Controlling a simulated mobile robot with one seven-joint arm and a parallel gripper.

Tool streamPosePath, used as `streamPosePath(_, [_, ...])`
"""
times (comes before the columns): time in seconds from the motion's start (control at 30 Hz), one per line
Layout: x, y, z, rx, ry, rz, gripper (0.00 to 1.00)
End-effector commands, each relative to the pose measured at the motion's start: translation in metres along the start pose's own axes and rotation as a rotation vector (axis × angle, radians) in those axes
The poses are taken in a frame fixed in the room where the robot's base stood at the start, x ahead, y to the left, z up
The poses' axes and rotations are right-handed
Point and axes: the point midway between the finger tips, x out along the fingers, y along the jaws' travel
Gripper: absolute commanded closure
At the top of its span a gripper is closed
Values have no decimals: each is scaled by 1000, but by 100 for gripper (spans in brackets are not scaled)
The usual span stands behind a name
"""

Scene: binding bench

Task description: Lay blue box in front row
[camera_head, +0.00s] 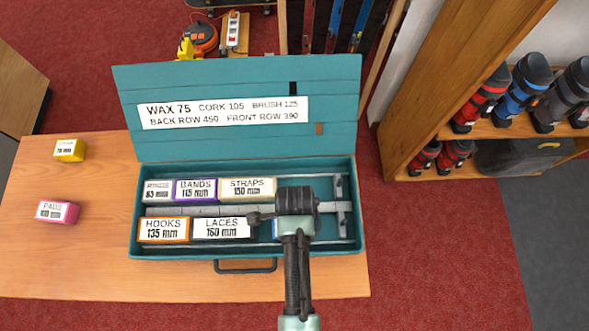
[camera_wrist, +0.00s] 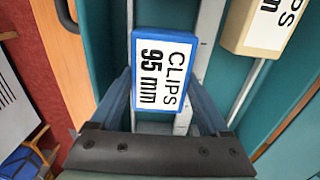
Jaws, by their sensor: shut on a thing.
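The blue box (camera_wrist: 165,75), with a white label reading CLIPS 95 mm, is between the two fingers of my gripper (camera_wrist: 163,95), which is shut on it. In the head view only a blue sliver of the box (camera_head: 275,230) shows beside my wrist. It is at the front row of the teal case (camera_head: 131,225), right of the LACES box (camera_head: 222,228). The orange-edged HOOKS box (camera_head: 163,229) is at the left of that row. My wrist hides most of the blue box, and I cannot tell whether it touches the case floor.
The back row holds a small white box (camera_head: 158,190), the purple BANDS box (camera_head: 196,189) and the cream STRAPS box (camera_head: 247,189). A grey divider (camera_head: 185,211) separates the rows. A yellow box (camera_head: 69,150) and a pink box (camera_head: 57,211) stand on the bench left. The open lid (camera_head: 240,85) stands behind.

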Motion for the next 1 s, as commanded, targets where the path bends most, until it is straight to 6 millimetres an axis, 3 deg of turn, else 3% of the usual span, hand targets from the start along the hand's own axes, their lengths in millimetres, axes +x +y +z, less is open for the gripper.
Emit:
streamPosePath(0.47, [5, 0, 0, 0, 0, -1, 84])
streamPosePath(0.5, [5, 0, 0, 0, 0, -1, 15])
streamPosePath(0.57, [5, 0, 0, 0, 0, -1, 5])
streamPosePath(0.6, [5, 0, 0, 0, 0, -1, 0])
streamPosePath(0.87, [3, 0, 0, 0, 0, 0, 0])
streamPosePath(1.0, [-8, -1, 0, 0, 0, -3, 0])
